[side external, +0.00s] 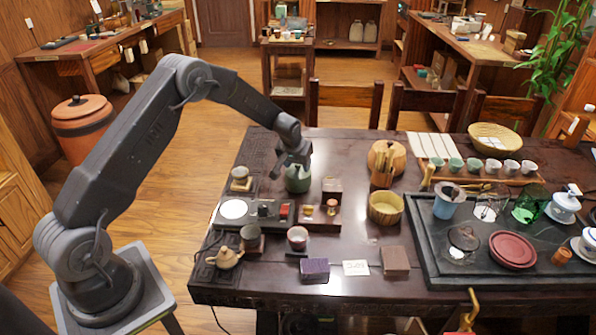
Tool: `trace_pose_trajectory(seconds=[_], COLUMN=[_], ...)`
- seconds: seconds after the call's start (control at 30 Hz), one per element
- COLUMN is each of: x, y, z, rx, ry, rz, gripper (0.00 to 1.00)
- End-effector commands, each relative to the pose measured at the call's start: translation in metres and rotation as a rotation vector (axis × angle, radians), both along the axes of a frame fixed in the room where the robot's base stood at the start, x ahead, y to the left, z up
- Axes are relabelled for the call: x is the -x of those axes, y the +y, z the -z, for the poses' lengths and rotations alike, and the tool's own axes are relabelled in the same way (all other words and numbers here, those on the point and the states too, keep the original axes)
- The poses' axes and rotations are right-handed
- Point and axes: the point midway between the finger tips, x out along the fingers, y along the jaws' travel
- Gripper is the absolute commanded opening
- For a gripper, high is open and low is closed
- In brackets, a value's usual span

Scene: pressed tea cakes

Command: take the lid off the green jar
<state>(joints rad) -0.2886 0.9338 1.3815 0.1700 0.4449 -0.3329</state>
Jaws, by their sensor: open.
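The green jar (298,181) stands upright on the dark wooden table (350,185), toward its left far part. My gripper (292,163) points down right over the top of the jar and is open. The gripper covers the jar's top, so I cannot make out the lid or whether the fingers are around it or just above it.
Close to the jar are a small dark wooden box (332,188), a tray with a white disc (234,209) and a cup on a stand (241,179). A round woven-looking pot (386,156) stands to the right. The table between jar and pot is mostly clear.

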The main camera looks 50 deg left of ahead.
Motion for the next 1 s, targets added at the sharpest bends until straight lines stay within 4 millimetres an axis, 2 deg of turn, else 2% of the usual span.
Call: trace_pose_trajectory(seconds=[0.23, 0.77, 1.0], x=[-0.0006, -0.0006, -0.0007], y=[0.0003, 0.0001, 0.0001], z=[0.0017, 0.0013, 0.0009], rx=[0.000, 0.000, 0.000], ry=[0.000, 0.000, -0.001], rz=[0.000, 0.000, 0.000], gripper=[0.52, 0.02, 0.00])
